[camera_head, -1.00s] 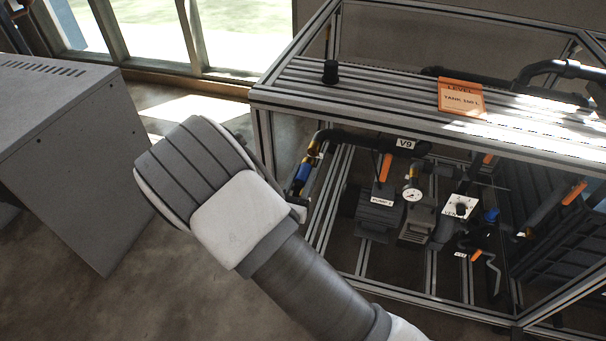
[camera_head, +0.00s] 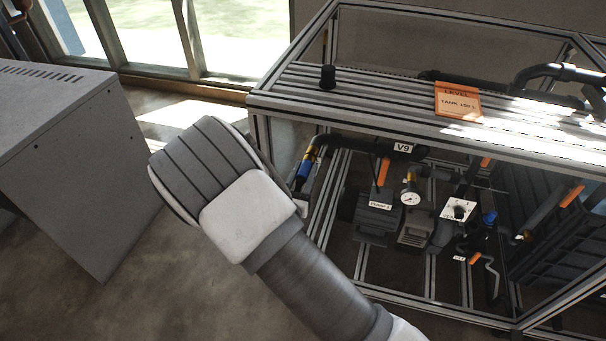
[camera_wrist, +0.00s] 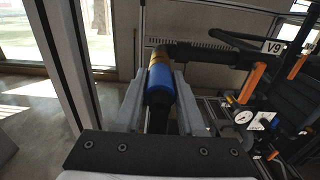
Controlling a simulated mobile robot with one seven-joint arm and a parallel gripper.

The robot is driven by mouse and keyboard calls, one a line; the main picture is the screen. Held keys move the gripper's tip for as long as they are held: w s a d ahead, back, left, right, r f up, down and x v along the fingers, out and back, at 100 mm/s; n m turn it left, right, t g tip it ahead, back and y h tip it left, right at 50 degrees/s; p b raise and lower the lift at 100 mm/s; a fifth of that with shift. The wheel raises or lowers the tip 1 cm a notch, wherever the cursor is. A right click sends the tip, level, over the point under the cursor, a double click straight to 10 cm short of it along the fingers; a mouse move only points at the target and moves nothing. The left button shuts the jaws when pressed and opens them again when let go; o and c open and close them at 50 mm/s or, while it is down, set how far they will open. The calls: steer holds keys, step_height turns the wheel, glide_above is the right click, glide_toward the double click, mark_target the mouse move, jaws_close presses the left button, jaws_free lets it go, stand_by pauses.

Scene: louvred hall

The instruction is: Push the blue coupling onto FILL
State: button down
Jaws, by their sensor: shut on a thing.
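The blue coupling (camera_wrist: 160,86) is a short sleeve on the end of a dark hose, between my two grey fingers in the wrist view. My gripper (camera_wrist: 158,88) is shut on it. A brass fitting (camera_wrist: 158,61) on the dark pipe lies right at the coupling's far end; they look in contact, but I cannot tell how far they overlap. In the head view the blue coupling (camera_head: 305,166) shows at the rack's left side, just below the pipe bend. My wrist hides most of my gripper there. No FILL label is readable.
An aluminium frame rack (camera_head: 262,100) holds the pipework, a V9 tag (camera_head: 403,147), orange-handled valves, a gauge (camera_head: 410,198) and pumps. Its post and top rail stand close to my gripper. A grey cabinet (camera_head: 75,165) stands at the left. Open floor lies between.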

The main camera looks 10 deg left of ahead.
mark_target(301, 179)
stand_by(0.3)
steer(key=shift+c, duration=2.2)
jaws_free()
steer(key=shift+s+a+p, duration=0.15)
steer(key=shift+s+p, duration=0.15)
steer(key=shift+s, duration=1.45)
steer(key=shift+s+a+p, duration=0.15)
steer(key=shift+s+p, duration=0.1)
steer(key=shift+s, duration=1.45)
steer(key=s+a+p, duration=0.1)
steer(key=s+p, duration=0.1)
steer(key=s, duration=1.5)
steer(key=shift+s+a+p, duration=0.15)
steer(key=shift+s+p, duration=0.05)
steer(key=shift+p, duration=0.1)
